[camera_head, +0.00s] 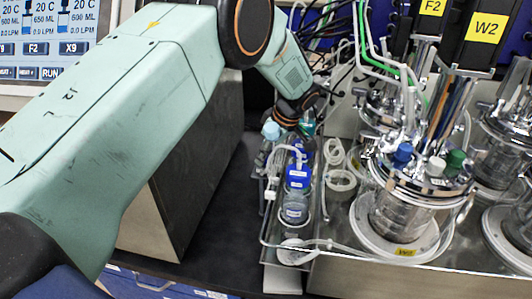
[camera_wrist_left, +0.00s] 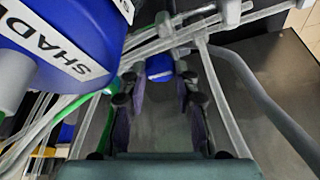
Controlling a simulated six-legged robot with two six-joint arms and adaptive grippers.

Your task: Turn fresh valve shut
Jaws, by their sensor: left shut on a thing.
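My left arm reaches in from the left in the head view, and its gripper (camera_head: 299,110) is down behind the row of bottles, its fingers mostly hidden. In the left wrist view the two dark fingers of the left gripper (camera_wrist_left: 157,76) stand on either side of a small blue piece (camera_wrist_left: 159,67) at their tips and are shut on it. Pale tubes and bars cross just beyond the tips. I cannot read a label that marks this piece as the fresh valve. My right gripper is not in view.
Blue-capped bottles (camera_head: 297,177) stand in a metal tray beside the glass bioreactor (camera_head: 401,205). A large blue labelled part (camera_wrist_left: 62,42) sits close left of the fingers in the wrist view. Loose tubing (camera_head: 340,180) lies near the bottles. A screen (camera_head: 45,42) is at upper left.

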